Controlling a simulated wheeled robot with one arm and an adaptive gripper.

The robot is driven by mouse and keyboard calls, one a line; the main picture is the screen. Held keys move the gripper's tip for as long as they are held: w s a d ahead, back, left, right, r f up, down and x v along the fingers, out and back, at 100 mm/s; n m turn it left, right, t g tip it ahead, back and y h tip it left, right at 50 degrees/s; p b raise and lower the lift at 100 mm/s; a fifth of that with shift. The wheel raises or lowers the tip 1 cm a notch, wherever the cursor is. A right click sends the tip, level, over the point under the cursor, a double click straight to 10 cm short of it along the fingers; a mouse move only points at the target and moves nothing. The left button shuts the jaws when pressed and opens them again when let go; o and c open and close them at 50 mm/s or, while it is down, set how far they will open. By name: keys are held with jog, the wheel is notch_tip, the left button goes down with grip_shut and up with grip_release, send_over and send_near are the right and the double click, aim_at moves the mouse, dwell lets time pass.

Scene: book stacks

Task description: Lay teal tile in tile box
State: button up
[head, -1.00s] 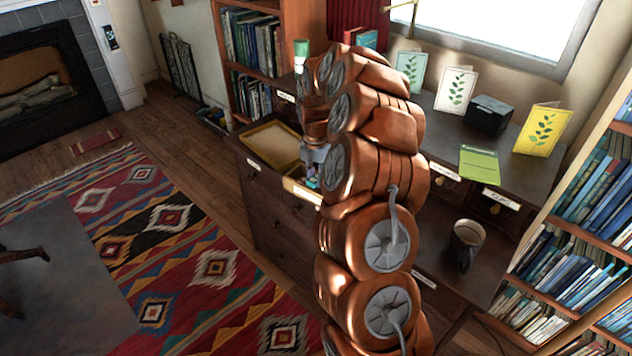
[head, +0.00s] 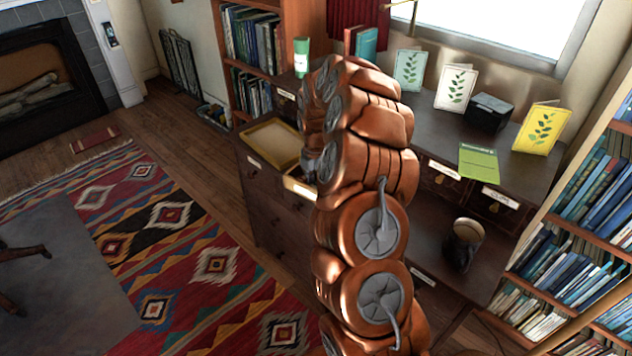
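My copper-coloured arm stands in the middle of the head view and blocks much of the desk's left part. My gripper is almost wholly hidden behind it; only a small grey piece beside the arm, possibly part of it, shows near the open drawer. I cannot see its fingers or whether it holds anything. I cannot make out a teal tile. A shallow tray with a yellow rim (head: 249,134) and a pale inside lies on the left end of the dark desk. No box is clearly marked as the tile box. An open drawer (head: 299,188) with a pale label shows just left of my arm.
A green-and-white canister (head: 301,57) stands behind the tray. On the desk's right are a green booklet (head: 478,162), leaf cards (head: 455,88), a black box (head: 489,112) and a yellow card (head: 541,129). A dark mug (head: 463,243) stands lower. Bookshelves flank the desk; patterned rug at left.

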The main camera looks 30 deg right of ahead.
aim_at(316, 184)
jog(key=shift+o, duration=0.7)
jog(key=shift+r, duration=0.15)
notch_tip(316, 184, up, 11)
jog(key=b, duration=0.1)
jog(key=s+a+r+m, duration=0.2)
jog(key=s+a+r, duration=0.1)
jog(key=a, duration=0.3)
jog(key=s+a+r+m, duration=0.2)
jog(key=a+r, duration=0.1)
jog(key=a, duration=0.2)
jog(key=s+a+r+m, duration=0.2)
jog(key=s+a+m, duration=0.2)
jog(key=s+a, duration=0.5)
jog(key=s+a+f+m+g, duration=0.1)
jog(key=s+m, duration=0.5)
jog(key=s, duration=0.6)
jog(key=s+a+f+m, duration=0.3)
jog(key=s+m, duration=0.3)
jog(key=s, duration=0.6)
jog(key=shift+m+g, duration=0.3)
jog(key=shift+g, duration=0.1)
